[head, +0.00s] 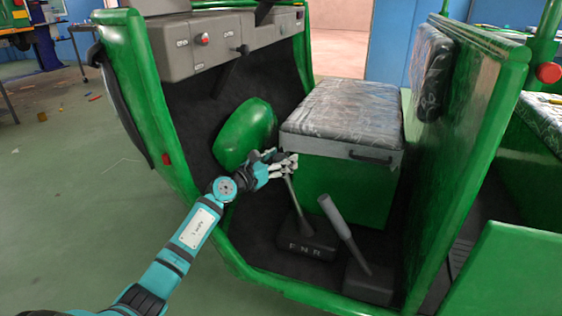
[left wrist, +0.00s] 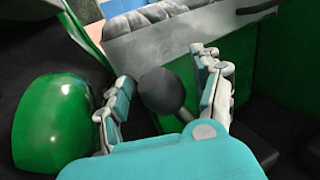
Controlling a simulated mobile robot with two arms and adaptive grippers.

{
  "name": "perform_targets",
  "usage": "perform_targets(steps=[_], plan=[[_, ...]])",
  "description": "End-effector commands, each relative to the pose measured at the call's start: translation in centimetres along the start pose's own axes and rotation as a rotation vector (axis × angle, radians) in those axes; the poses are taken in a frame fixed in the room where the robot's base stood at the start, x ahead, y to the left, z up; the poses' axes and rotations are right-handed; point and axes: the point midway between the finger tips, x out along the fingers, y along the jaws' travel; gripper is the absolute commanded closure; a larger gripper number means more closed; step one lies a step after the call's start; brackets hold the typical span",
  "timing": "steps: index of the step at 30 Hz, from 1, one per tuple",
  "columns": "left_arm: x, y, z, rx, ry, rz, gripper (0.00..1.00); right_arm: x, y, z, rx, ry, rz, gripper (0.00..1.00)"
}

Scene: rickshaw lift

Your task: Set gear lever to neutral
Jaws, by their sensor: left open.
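The gear lever (head: 295,203) rises from a dark box marked F N R (head: 307,243) on the cab floor, in front of the driver's seat. The lever's shaft leans a little to the left in the head view. My left gripper (head: 288,163) is at the top of the lever and hides its knob there. In the left wrist view the dark round knob (left wrist: 162,90) sits between the two spread fingers of my left gripper (left wrist: 160,100), with gaps showing beside it. My right gripper is not in view.
A second lever with a thick grey handle (head: 337,216) stands just right of the gear lever. The padded seat (head: 345,115) is behind, a green rounded hump (head: 246,133) to the left, and the grey dashboard (head: 215,45) above. The green cab side panel (head: 470,130) closes the right.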

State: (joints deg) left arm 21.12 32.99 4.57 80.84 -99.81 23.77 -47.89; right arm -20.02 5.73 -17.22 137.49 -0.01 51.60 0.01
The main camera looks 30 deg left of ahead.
Motion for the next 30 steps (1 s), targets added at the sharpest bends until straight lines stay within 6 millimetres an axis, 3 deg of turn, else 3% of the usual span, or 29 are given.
perform_targets(steps=[10, 25, 30], plan=[[0.35, -0.02, 0.03, 0.001, 0.000, 0.000, 0.35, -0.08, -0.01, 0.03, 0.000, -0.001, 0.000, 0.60], [0.31, -0.01, 0.02, 0.001, 0.000, 0.000, 1.00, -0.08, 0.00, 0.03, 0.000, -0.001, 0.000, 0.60], [0.31, -0.03, 0.01, 0.001, 0.001, 0.000, 1.00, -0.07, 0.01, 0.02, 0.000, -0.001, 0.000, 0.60]])
